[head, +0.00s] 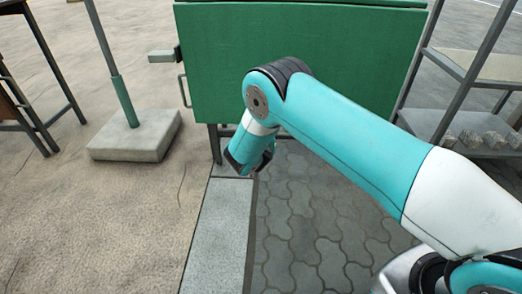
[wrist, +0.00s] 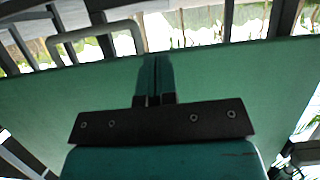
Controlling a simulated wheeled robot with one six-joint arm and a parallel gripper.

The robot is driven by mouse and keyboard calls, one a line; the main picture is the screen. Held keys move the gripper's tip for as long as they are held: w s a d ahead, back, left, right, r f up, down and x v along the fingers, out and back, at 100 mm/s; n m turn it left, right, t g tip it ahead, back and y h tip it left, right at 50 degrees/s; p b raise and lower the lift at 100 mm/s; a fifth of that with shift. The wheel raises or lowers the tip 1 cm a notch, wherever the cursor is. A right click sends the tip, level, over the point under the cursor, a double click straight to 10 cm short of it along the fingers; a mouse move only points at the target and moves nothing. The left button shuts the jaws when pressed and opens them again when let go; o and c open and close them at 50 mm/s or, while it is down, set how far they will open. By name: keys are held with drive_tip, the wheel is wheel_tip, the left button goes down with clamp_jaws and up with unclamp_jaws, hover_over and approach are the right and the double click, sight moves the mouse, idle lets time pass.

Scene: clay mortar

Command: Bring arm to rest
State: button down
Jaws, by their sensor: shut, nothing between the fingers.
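My arm reaches in from the lower right of the head view, bends at a raised elbow and ends in my gripper (head: 248,170), which hangs in front of the green cabinet near its lower edge. In the wrist view the two teal fingers of my gripper (wrist: 155,62) lie side by side, shut with nothing between them. The flat green face of the cabinet (wrist: 60,105) spreads behind them. It also fills the top middle of the head view (head: 215,60). I cannot tell how far the fingers are from it.
A stone base (head: 135,137) with a pole stands left of the cabinet. A dark-framed table (head: 50,80) is at the far left. A metal shelf (head: 465,70) with blocks stands at the right. A pale kerb (head: 215,240) and grey paving (head: 310,235) below look clear.

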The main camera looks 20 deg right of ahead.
drive_tip(key=s+a+p, duration=0.3)
drive_tip(key=s+p, duration=0.1)
drive_tip(key=s, duration=0.5)
drive_tip(key=s+r+g+y+p, duration=0.1)
drive_tip(key=s+r+g+p, duration=0.25)
drive_tip(key=r, duration=0.85)
drive_tip(key=s+r+g+y+p, duration=0.2)
drive_tip(key=s+r+g, duration=0.2)
drive_tip(key=r, duration=0.8)
drive_tip(key=s+a+r+n+g+y+p, duration=0.25)
drive_tip(key=s+r+n, duration=0.25)
drive_tip(key=s+r, duration=0.7)
drive_tip(key=s+a+r+n+g+y+p, duration=0.1)
drive_tip(key=s+r+n+g+y+p, duration=0.3)
drive_tip(key=s+r, duration=0.75)
drive_tip(key=s+r+n+p, duration=0.1)
drive_tip(key=s+r+p, duration=0.1)
drive_tip(key=r+p, duration=1.5)
drive_tip(key=s+r+t+p, duration=0.1)
drive_tip(key=r+p, duration=1.7)
drive_tip(key=p, duration=0.1)
drive_tip(key=shift+s+d+r+n+h+p, duration=0.2)
drive_tip(key=shift+s+r+n+h+p, duration=0.1)
drive_tip(key=shift+s+n+h+p, duration=0.1)
